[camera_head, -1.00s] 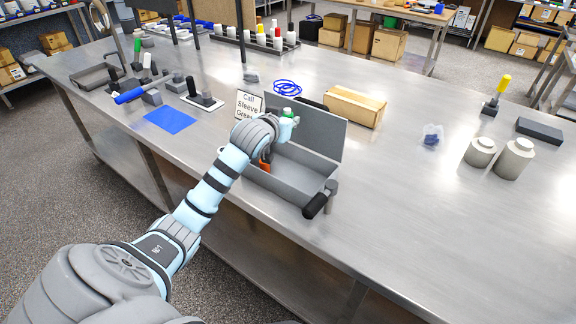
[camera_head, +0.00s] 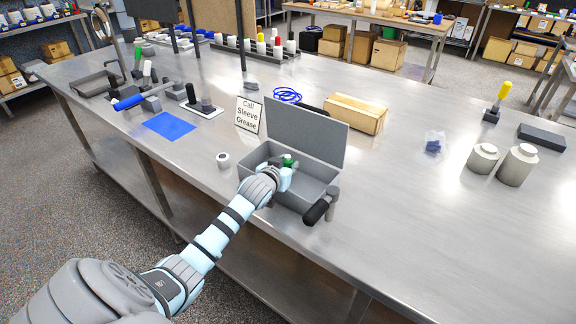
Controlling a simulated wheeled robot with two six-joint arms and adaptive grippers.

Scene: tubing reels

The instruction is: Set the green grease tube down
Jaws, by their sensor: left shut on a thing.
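My left gripper (camera_head: 286,178) is over the near side of the open grey metal box (camera_head: 314,188). It is shut on the green grease tube (camera_head: 288,160), of which only a small green and white end shows above the fingers. The rest of the tube is hidden by my gripper and wrist, and I cannot tell whether it touches the box floor. The box's lid (camera_head: 305,137) stands raised at the back. My right gripper is not in view.
A black-handled hammer (camera_head: 317,211) is at the box's right end. A small white roll (camera_head: 223,160) stands left of the box. A sign (camera_head: 248,114) and a cardboard box (camera_head: 356,112) are behind. The bench is clear at right front.

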